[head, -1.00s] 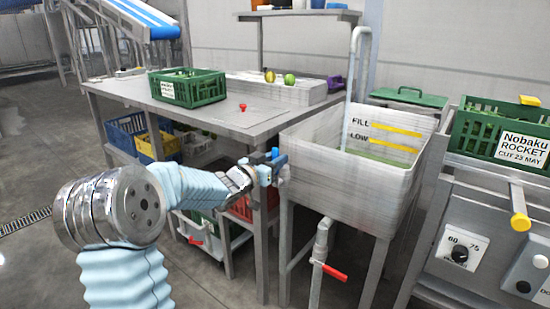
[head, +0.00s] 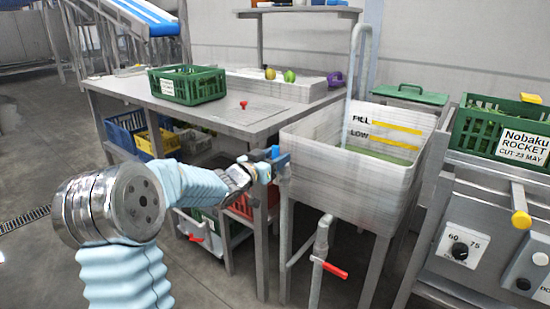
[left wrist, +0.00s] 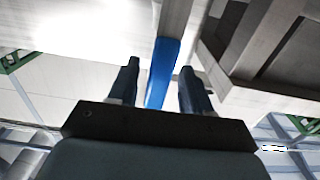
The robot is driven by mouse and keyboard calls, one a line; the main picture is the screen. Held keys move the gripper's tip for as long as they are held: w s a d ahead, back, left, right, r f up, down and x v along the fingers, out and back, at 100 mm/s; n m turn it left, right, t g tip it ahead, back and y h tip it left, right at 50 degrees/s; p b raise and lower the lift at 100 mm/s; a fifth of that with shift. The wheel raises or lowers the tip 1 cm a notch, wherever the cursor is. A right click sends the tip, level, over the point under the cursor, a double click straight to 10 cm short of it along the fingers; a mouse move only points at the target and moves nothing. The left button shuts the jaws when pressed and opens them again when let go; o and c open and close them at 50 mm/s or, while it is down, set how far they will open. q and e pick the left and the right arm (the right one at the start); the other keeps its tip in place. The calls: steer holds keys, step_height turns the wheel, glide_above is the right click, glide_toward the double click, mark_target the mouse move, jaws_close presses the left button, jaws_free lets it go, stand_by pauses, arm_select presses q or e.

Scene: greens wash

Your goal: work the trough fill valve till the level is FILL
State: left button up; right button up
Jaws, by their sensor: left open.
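The trough (head: 335,182) is a pale, box-shaped basin on legs in the head view. FILL (head: 361,121) and LOW (head: 359,134) are marked on its inner back wall beside yellow stripes. Green-tinted water (head: 378,154) lies inside, close under the LOW stripe. A blue valve lever (head: 277,153) is at the trough's left front corner. My left gripper (head: 266,169) is at this lever. In the left wrist view the blue lever (left wrist: 162,72) stands between the two open fingers (left wrist: 158,88); contact with them cannot be told. My right gripper is out of view.
A red-handled valve (head: 334,270) sits on the pipe below the trough. A metal table (head: 235,122) with a green crate (head: 187,86) is at the left. A control panel (head: 470,235) and a Nobaku Rocket crate (head: 490,130) are at the right.

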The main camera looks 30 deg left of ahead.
arm_select(q)
steer(key=s+a+b, duration=0.1)
steer(key=s, duration=1.2)
steer(key=shift+s, duration=0.35)
stand_by(6.3)
